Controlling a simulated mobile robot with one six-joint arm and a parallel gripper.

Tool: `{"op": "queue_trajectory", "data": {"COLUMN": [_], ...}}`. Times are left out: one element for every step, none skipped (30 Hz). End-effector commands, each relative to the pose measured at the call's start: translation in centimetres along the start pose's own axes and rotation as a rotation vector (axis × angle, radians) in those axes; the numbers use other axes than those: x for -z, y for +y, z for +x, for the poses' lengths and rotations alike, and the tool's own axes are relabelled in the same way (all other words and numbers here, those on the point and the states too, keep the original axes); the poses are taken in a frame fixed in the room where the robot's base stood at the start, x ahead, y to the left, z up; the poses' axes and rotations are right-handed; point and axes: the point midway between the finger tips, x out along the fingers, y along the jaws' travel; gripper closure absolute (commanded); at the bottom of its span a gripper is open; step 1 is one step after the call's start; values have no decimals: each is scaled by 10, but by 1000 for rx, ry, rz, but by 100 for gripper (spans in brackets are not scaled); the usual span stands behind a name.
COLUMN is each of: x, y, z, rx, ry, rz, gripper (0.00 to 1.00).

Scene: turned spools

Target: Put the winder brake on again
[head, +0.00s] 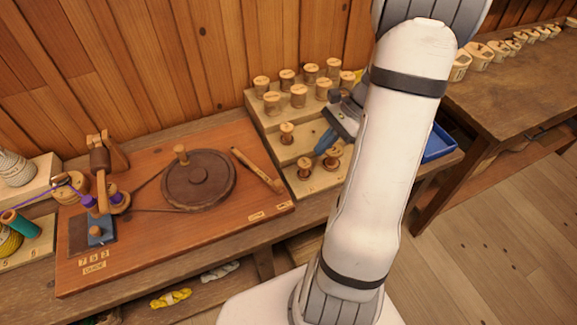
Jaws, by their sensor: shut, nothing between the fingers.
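The winder is a reddish wooden board (135,235) with a dark round wheel (215,185) that has a small crank knob (181,153). A wooden lever (258,170), which looks like the brake, lies slanted at the board's right side, apart from the wheel's rim. Two small pale labels (255,216) sit near the board's front right edge; I cannot read them. My gripper (321,150) has blue fingers and is shut and empty. It is right of the lever, over the stepped spool rack (303,187). My arm hides part of the rack.
Several wooden spools (298,96) stand on the rack, some close to my gripper. A spindle with a purple spool (118,197) is at the board's left. A blue tray (438,143) is right of my arm. A second table (500,100) stands at the right.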

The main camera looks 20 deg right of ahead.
Motion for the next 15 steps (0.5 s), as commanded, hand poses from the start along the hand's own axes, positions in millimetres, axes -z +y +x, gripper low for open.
{"op": "queue_trajectory", "data": {"x": [13,18,24,28,31,35,37,38,39,40,40,40,40,40,40], "y": [1,2,2,2,2,3,3,3,3,3,3,3,3,3,3], "z": [1,2,2,2,3,3,3,3,3,3,3,3,3,3,3], "rx": [17,26,37,44,51,57,60,63,66,67,68,69,69,69,68], "ry": [-29,-44,-59,-69,-78,-88,-94,-98,-102,-104,-105,-106,-106,-105,-105], "rz": [55,82,112,131,148,166,177,184,191,194,196,197,197,197,196], "gripper": [100,100,100,100,100,100,100,100,100,100,100,100,100,100,100]}}
